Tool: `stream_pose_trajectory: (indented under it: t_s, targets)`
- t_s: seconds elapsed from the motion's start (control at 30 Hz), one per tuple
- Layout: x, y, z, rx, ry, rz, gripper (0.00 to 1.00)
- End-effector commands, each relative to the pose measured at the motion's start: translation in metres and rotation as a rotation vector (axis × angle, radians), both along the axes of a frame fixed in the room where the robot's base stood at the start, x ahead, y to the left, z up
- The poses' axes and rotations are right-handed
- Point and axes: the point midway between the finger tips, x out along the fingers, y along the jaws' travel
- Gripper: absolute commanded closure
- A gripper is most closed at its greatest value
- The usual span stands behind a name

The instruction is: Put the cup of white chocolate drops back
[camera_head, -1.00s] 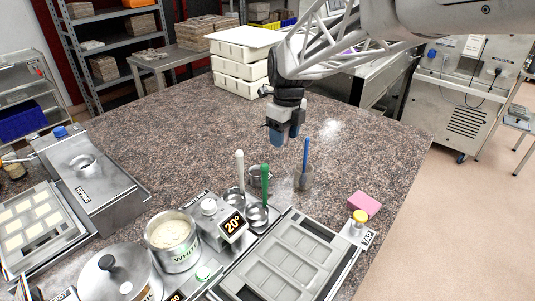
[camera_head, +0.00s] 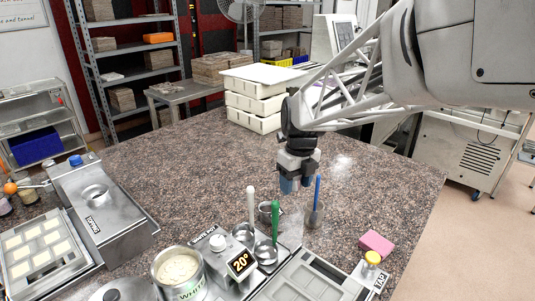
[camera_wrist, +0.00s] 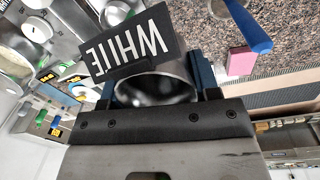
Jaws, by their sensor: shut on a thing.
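My gripper (camera_head: 297,184) is above the stone worktop, just behind and left of the holder with a blue-handled tool. In the wrist view its fingers (camera_wrist: 155,92) are shut on a grey metal cup (camera_wrist: 150,88), with the cup's mouth facing the camera. A black label reading WHITE (camera_wrist: 131,42) shows at this cup. The inside looks like bare metal; I cannot make out drops. In the head view the gripper mostly hides the cup. A larger tin (camera_head: 179,270) marked WHITE, full of pale contents, stands at the front.
Small metal cups with a white handle (camera_head: 251,205) and a green handle (camera_head: 274,222) stand before the gripper. The blue-handled tool (camera_head: 317,192), pink block (camera_head: 376,243) and mould (camera_head: 305,285) are nearby. White trays (camera_head: 250,103) are stacked behind. The worktop's middle left is clear.

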Motion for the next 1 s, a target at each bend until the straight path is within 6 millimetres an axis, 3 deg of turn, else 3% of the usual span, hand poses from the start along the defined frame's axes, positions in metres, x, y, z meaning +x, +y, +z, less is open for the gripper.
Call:
stream_pose_trajectory:
  t_s: [0.6,0.8,1.0]
  targets:
    - [0.0,0.0,-0.109,0.0,0.001,0.0,0.94]
    - [0.0,0.0,-0.126,0.0,0.0,0.0,0.94]
    - [0.0,0.0,-0.128,0.0,0.0,0.0,0.94]
